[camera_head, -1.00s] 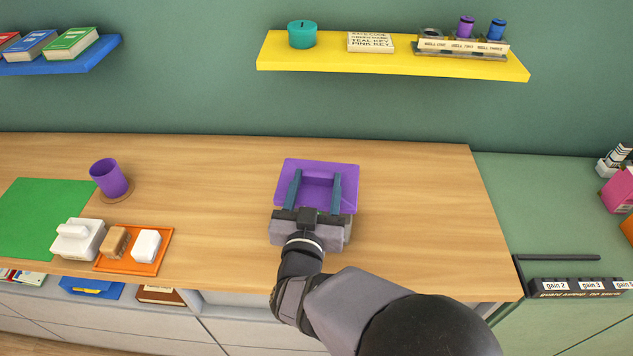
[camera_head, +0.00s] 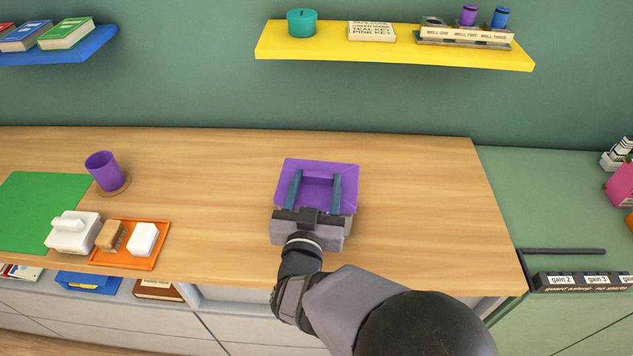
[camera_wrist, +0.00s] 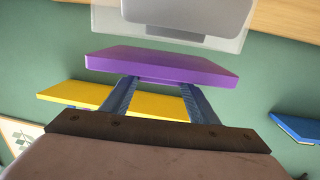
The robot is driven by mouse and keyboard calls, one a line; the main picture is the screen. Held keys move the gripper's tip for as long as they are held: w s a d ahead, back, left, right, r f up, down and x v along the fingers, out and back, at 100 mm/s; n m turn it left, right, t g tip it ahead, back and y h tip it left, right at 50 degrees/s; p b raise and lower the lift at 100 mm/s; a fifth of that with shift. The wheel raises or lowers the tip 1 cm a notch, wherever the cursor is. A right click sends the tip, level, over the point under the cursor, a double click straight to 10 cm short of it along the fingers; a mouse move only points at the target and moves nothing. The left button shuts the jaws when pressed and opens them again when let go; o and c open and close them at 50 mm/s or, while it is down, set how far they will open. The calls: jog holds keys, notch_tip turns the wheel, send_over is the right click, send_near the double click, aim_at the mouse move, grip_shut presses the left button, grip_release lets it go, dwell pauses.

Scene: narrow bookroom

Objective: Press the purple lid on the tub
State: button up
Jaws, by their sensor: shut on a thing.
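The purple lid (camera_head: 318,172) is a flat square plate in front of my gripper. My gripper (camera_head: 315,188) is shut on the lid's raised middle part, its two blue fingers lying over it. In the wrist view the lid (camera_wrist: 160,66) spans the picture beyond the fingers. A see-through tub with a grey-white inside (camera_wrist: 190,14) shows at the top of that view, close to the lid.
A purple cup (camera_head: 104,171) stands on a coaster at left. Near it are a green mat (camera_head: 40,205), a white lidded dish (camera_head: 73,233) and an orange tray (camera_head: 125,262) with small blocks. A yellow shelf (camera_head: 390,55) hangs behind. The wooden worktop (camera_head: 425,210) is clear right of the lid.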

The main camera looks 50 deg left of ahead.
aim_at(316, 194)
jog(key=shift+f+b, duration=1.35)
jog(key=shift+f, duration=0.4)
jog(key=o, duration=1.7)
jog(key=shift+o, duration=0.2)
jog(key=shift+s+d, duration=0.1)
jog(key=shift+s, duration=0.05)
jog(key=shift+p+v, duration=0.65)
jog(key=shift+v, duration=4.2)
jog(key=shift+r, duration=0.2)
notch_tip(316, 194, up, 10)
jog(key=p, duration=0.8)
jog(key=shift+p, duration=0.3)
jog(key=shift+f, duration=0.15)
